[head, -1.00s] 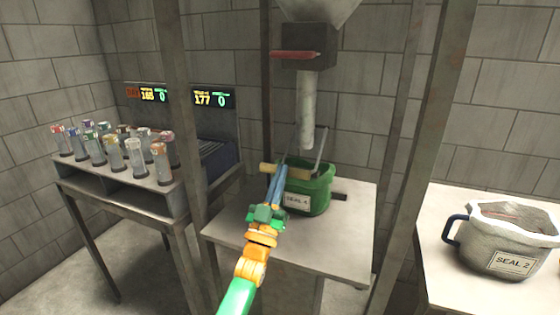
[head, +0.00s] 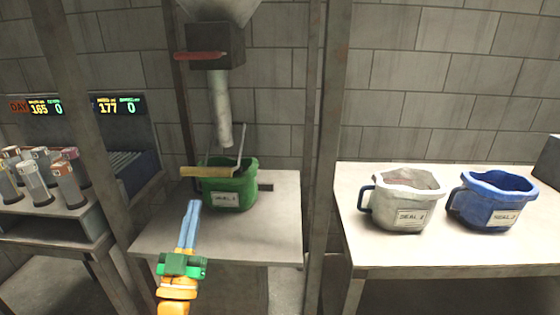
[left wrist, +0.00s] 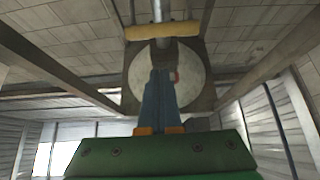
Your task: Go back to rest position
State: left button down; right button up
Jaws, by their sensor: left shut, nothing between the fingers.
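My left gripper (head: 192,207) is in the head view, low in front of the middle table. Its blue fingers are shut with nothing between them, and they point up and away. In the left wrist view the closed fingers (left wrist: 158,75) point towards the underside of the hopper. A green bucket (head: 232,187) with a label and a wooden handle (head: 208,171) stands on the middle table, beyond the fingertips. The gripper looks apart from the bucket. My right gripper is not in view.
The hopper spout (head: 219,110) hangs above the green bucket, between upright posts (head: 325,150). A white bucket (head: 407,193) and a blue bucket (head: 488,212) stand on the right table (head: 365,250). A rack with several tubes (head: 66,184) stands left. The middle table's front (head: 270,240) is clear.

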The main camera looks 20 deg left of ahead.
pick_arm(q)
jog(key=s+d+f+m+g+h, duration=0.25)
jog(key=d+f+g, duration=0.3)
jog(key=f, duration=0.45)
jog(key=s+d+f+m+g+h, duration=0.1)
jog(key=s+d+f+g+h, duration=0.2)
jog(key=f+g, duration=0.6)
jog(key=s+d+f+g, duration=0.3)
jog(key=s+f, duration=0.1)
jog(key=s, duration=0.5)
jog(key=s+d+f+g, duration=0.2)
jog(key=s+f+g, duration=0.25)
jog(key=s, duration=0.35)
notch_tip(320, 180, down, 14)
jog(key=s+m+p, duration=0.1)
jog(key=s+p, duration=0.2)
jog(key=p, duration=0.2)
jog(key=s+a+f+p, duration=0.1)
jog(key=s+f, duration=0.2)
jog(key=s, duration=0.2)
jog(key=s+a+f+g+p, duration=0.1)
jog(key=s+f, duration=0.1)
jog(key=s, duration=0.3)
jog(key=shift+s+f+p, duration=0.3)
jog(key=shift+s+f, duration=0.1)
